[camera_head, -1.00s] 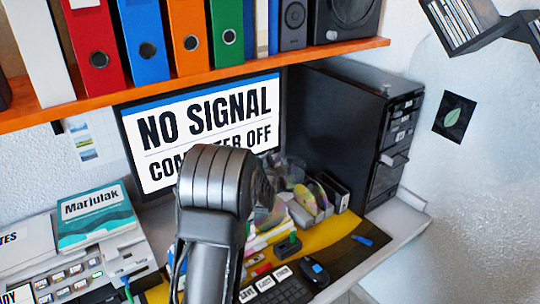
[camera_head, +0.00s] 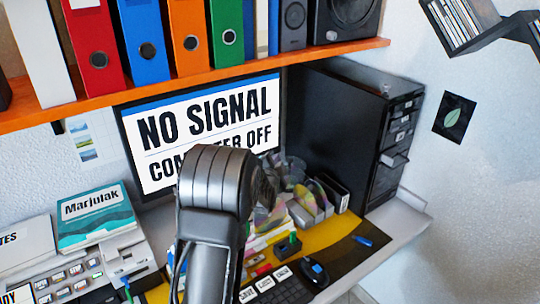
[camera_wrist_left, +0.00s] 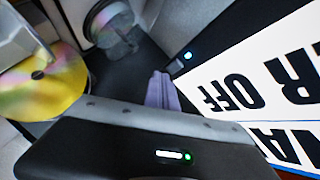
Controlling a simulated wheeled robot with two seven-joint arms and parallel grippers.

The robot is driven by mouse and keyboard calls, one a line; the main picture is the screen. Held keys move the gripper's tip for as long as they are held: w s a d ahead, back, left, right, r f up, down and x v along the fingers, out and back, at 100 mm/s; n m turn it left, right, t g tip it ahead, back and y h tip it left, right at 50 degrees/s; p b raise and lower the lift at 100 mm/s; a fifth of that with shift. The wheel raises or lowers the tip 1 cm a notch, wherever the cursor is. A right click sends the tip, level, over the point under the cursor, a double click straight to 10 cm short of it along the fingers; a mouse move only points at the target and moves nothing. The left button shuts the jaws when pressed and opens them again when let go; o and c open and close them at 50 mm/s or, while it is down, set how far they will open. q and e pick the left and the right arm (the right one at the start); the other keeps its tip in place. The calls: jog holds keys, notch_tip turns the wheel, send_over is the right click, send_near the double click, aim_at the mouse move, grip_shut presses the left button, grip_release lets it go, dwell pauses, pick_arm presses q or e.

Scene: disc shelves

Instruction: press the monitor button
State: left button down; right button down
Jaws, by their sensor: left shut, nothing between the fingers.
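The monitor (camera_head: 205,125) stands under the orange shelf, its screen reading "NO SIGNAL" and "COMPUTER OFF". In the left wrist view its screen (camera_wrist_left: 255,85) tilts in from the right. A small lit spot (camera_wrist_left: 188,55), which looks like the monitor button, sits on the dark bezel near the screen corner. My left gripper (camera_wrist_left: 160,78) is shut and empty, its fingertips close to that spot; I cannot tell whether they touch. In the head view my left arm covers the monitor's lower right part, and the fingers and button are hidden. My right gripper is not in view.
A black drawer cabinet (camera_head: 335,130) stands right of the monitor. Discs in a rack (camera_head: 310,205), a keyboard (camera_head: 275,290) and a mouse (camera_head: 314,272) crowd the desk. The orange shelf (camera_head: 205,80) with binders hangs above. A disc (camera_wrist_left: 45,82) lies left in the wrist view.

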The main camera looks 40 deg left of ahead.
pick_arm(q)
jog(key=shift+a, duration=0.1)
dwell(0.6)
jog(key=shift+w+a+b, duration=0.1)
jog(key=shift+a+b, duration=0.2)
jog(key=shift+w+a+b, duration=0.1)
jog(key=shift+a+b, duration=0.2)
jog(key=shift+a, duration=0.1)
dwell(0.6)
jog(key=shift+d, duration=0.1)
dwell(0.3)
jog(key=shift+s+d, duration=0.25)
jog(key=shift+d, duration=0.4)
jog(key=d+p, duration=0.1)
jog(key=d, duration=0.1)
jog(key=s+d+p, duration=0.1)
jog(key=d, duration=0.2)
jog(key=shift+s, duration=0.2)
